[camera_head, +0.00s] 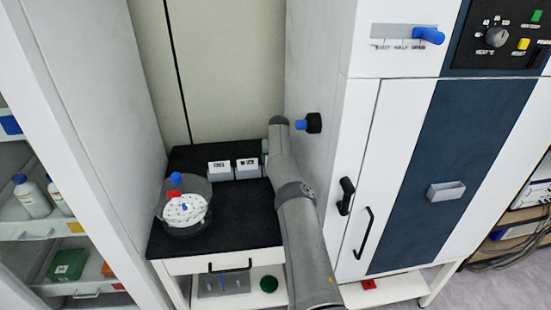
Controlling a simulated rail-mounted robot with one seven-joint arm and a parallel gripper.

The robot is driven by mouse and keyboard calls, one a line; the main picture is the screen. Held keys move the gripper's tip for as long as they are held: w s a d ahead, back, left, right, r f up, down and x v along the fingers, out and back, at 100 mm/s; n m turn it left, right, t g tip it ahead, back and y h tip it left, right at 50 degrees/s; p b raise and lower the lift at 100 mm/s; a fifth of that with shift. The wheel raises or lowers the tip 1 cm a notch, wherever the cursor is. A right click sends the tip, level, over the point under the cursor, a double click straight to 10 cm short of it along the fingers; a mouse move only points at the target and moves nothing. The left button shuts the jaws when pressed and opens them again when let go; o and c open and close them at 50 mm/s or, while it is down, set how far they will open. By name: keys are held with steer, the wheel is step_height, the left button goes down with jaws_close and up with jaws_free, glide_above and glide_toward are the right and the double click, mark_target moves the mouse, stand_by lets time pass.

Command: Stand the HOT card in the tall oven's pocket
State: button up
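The tall oven (397,150) is a white cabinet with a dark blue front panel at the right. A small grey open-topped pocket (446,191) is fixed on that panel, and no card shows in it. I cannot make out a HOT card for certain. Two small white blocks (219,170) (247,168) with dark marks stand at the back of the black bench top, their lettering too small to read. My grey arm rises in front of the bench's right side. My gripper is not visible; the far end of the arm hides what lies beyond it.
A round clear vessel (198,228) with a white disc and red and blue parts stands on the black bench top (238,231). A blue-tipped black fitting (312,123) juts from the oven's side. Black handles (363,233) project from its front. Open shelves (40,228) stand left.

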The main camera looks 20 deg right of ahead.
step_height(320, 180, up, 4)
steer(key=p, duration=0.3)
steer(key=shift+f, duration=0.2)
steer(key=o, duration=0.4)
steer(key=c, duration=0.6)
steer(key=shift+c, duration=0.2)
